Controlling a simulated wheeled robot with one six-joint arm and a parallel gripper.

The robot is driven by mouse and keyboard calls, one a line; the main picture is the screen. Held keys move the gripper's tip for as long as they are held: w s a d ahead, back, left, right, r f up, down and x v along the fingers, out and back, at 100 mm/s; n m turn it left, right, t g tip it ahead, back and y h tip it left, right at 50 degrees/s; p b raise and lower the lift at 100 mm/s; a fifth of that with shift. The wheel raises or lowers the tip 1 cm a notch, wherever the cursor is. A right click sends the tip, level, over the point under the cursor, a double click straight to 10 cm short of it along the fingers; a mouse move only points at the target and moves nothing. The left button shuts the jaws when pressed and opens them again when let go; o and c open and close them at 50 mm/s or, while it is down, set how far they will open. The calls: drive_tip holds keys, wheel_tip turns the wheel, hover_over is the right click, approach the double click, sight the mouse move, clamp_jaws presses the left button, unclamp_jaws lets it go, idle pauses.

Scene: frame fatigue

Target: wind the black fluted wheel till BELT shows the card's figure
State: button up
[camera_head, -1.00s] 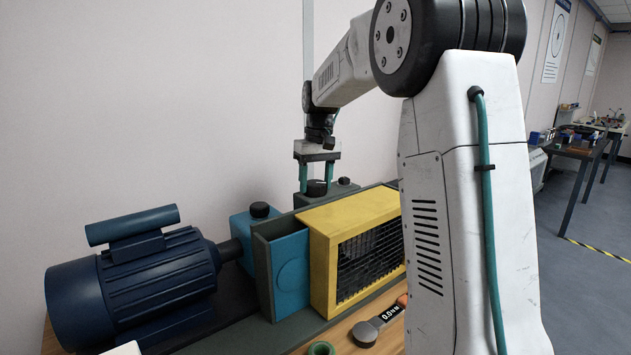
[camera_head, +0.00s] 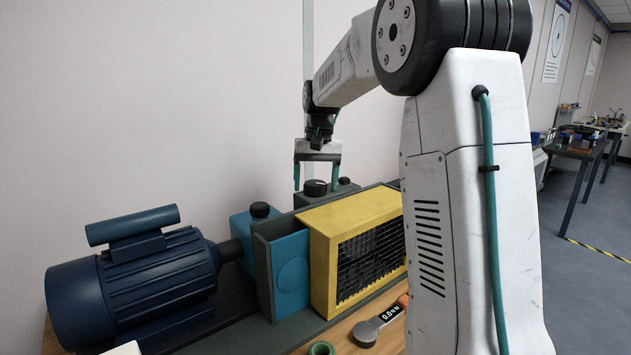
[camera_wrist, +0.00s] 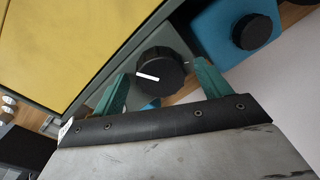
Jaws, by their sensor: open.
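The black fluted wheel (camera_wrist: 160,73) with a white pointer mark sits on a grey-green housing; it also shows in the head view (camera_head: 315,188), behind the yellow guard. My gripper (camera_head: 317,187) is open above the wheel. In the wrist view its green fingers (camera_wrist: 162,85) stand apart on either side of the wheel, and I see no contact. In the head view the fingertips are about level with the wheel's top. I cannot make out a BELT readout or a card in these frames.
A yellow guard with a black grille (camera_head: 355,245) stands in front of the wheel. A blue block with a black knob (camera_head: 260,211) and a dark blue motor (camera_head: 130,280) are to the left. A tool marked 0.0 (camera_head: 378,325) and a green ring (camera_head: 321,348) lie on the bench.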

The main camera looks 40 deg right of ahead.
sight(318, 185)
drive_tip(key=shift+r, duration=0.1)
drive_tip(key=r, duration=0.7)
drive_tip(key=shift+s+d+r, duration=0.1)
drive_tip(key=shift+d+r, duration=0.1)
drive_tip(key=shift+r, duration=0.1)
drive_tip(key=f, duration=0.1)
drive_tip(key=s+f, duration=0.1)
drive_tip(key=f, duration=0.1)
drive_tip(key=shift+s+a, duration=0.15)
drive_tip(key=shift+a, duration=0.05)
drive_tip(key=s, duration=0.1)
drive_tip(key=s+a+f, duration=0.1)
drive_tip(key=shift+s+a+g, duration=0.3)
drive_tip(key=shift+s+g, duration=0.05)
drive_tip(key=shift+g, duration=0.05)
drive_tip(key=s+a+f+n, duration=0.1)
drive_tip(key=s+a+f, duration=0.1)
drive_tip(key=s+a, duration=0.4)
drive_tip(key=s+a+f+n+t, duration=0.1)
drive_tip(key=s+a, duration=0.4)
drive_tip(key=s, duration=0.9)
drive_tip(key=s+a+f+n, duration=0.3)
drive_tip(key=s+a, duration=0.3)
drive_tip(key=s, duration=0.4)
drive_tip(key=shift+s+a+f+t+h, duration=0.3)
drive_tip(key=shift+a+f+t+h, duration=0.1)
drive_tip(key=shift+f, duration=0.2)
